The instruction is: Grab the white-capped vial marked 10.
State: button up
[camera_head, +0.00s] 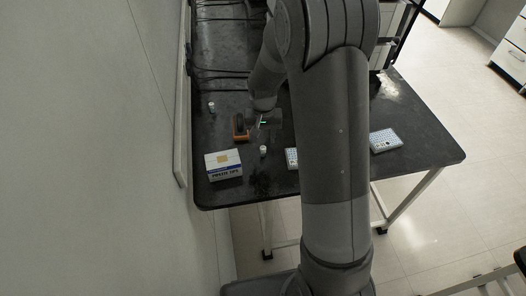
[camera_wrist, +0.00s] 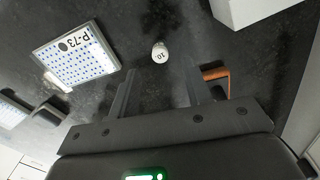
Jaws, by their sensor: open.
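The white-capped vial marked 10 (camera_wrist: 159,53) stands on the black bench in the wrist view, its cap facing my camera. It lies just ahead of the gap between my fingers. In the head view a small white-capped vial (camera_head: 263,151), which matches it by position, stands between the pipette tips box and a rack. Its marking is too small to read there. My gripper (camera_wrist: 160,82) is open and empty, its two dark fingers pointing toward the vial without enclosing it. In the head view my gripper (camera_head: 264,123) is near the orange item, partly hidden by my arm.
A rack labelled P-73 (camera_wrist: 77,57) lies left of the vial. The orange item (camera_wrist: 215,76) is beside my right finger. The pipette tips box (camera_head: 223,164) is close to the vial. Another vial (camera_head: 211,106) stands farther back. Another rack (camera_head: 385,140) lies at the right.

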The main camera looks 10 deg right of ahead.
aim_at(263, 147)
jog(key=shift+f, duration=3.45)
jog(key=shift+c, duration=0.5)
grip_shut()
